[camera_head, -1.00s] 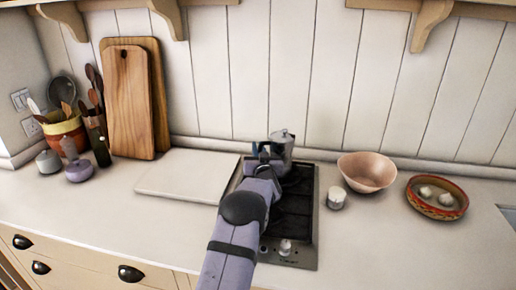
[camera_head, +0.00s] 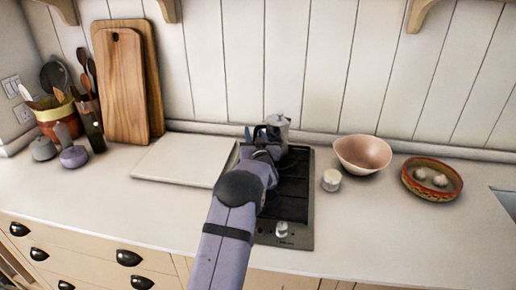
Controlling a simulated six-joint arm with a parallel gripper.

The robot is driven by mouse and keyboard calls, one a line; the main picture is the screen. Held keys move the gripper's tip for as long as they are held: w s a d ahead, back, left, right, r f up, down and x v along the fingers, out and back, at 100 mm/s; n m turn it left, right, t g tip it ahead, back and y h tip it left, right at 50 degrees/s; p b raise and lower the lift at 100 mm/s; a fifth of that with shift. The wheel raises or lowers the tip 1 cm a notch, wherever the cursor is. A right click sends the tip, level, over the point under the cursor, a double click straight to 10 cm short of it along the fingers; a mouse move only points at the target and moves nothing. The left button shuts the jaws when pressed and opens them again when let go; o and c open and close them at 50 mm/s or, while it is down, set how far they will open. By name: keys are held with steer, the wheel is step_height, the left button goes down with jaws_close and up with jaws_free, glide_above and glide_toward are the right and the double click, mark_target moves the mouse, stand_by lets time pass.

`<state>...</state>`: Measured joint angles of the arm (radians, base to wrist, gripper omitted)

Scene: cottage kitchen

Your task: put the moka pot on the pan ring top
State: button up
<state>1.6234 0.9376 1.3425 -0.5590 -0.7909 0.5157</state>
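The moka pot (camera_head: 279,127) is silver-grey and shows upright at the back of the dark hob (camera_head: 286,203), just beyond the end of my arm. Its lower part is partly hidden by my gripper. My gripper (camera_head: 266,133) is at the pot's left side, dark and small in the view. I cannot tell whether its fingers are closed on the pot, or whether the pot touches the hob. The front part of the hob is bare, with a pale knob (camera_head: 281,229) at its front edge.
A white board (camera_head: 183,160) lies left of the hob. A small white jar (camera_head: 331,180), a pink bowl (camera_head: 362,154) and a patterned dish (camera_head: 432,178) with garlic stand to the right. Wooden boards (camera_head: 124,88) lean on the back wall. The front counter is clear.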

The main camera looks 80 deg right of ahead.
steer(key=b+v, duration=0.2)
steer(key=v, duration=0.8)
steer(key=shift+a+b, duration=0.2)
steer(key=shift+b, duration=0.1)
steer(key=shift+s, duration=0.1)
